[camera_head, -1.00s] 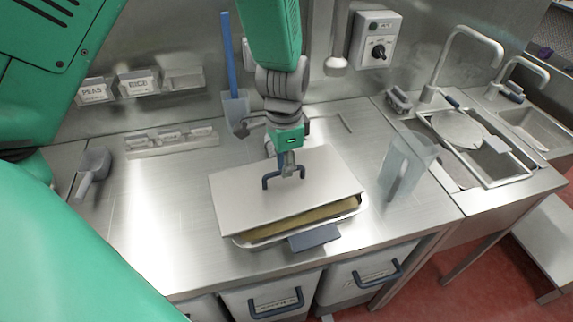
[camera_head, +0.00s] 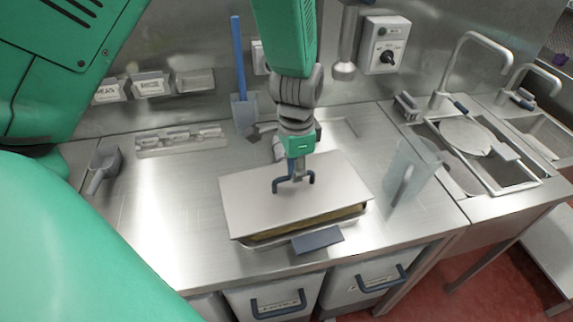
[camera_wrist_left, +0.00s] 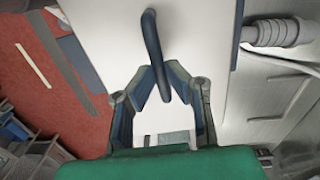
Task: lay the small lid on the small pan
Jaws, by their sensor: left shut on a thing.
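The small lid (camera_head: 245,195) is a flat rectangular steel plate with a dark blue bar handle (camera_head: 308,181). My left gripper (camera_head: 295,177) is shut on that handle from above; the wrist view also shows the handle (camera_wrist_left: 150,38) between the fingers (camera_wrist_left: 160,82) and the pale lid (camera_wrist_left: 195,35). The lid covers most of the small pan (camera_head: 262,244), a shallow steel tray with a blue-grey front grip (camera_head: 318,240). A strip of yellowish contents (camera_head: 325,219) shows between lid and front rim. Contact at the back is hidden. My right gripper is not in view.
A clear jug (camera_head: 412,172) stands right of the pan. A sink (camera_head: 480,150) with taps is further right. A scoop (camera_head: 103,170) and a small rack (camera_head: 180,140) lie at the left. Bins with blue handles (camera_head: 278,302) are below the counter. The counter left of the pan is clear.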

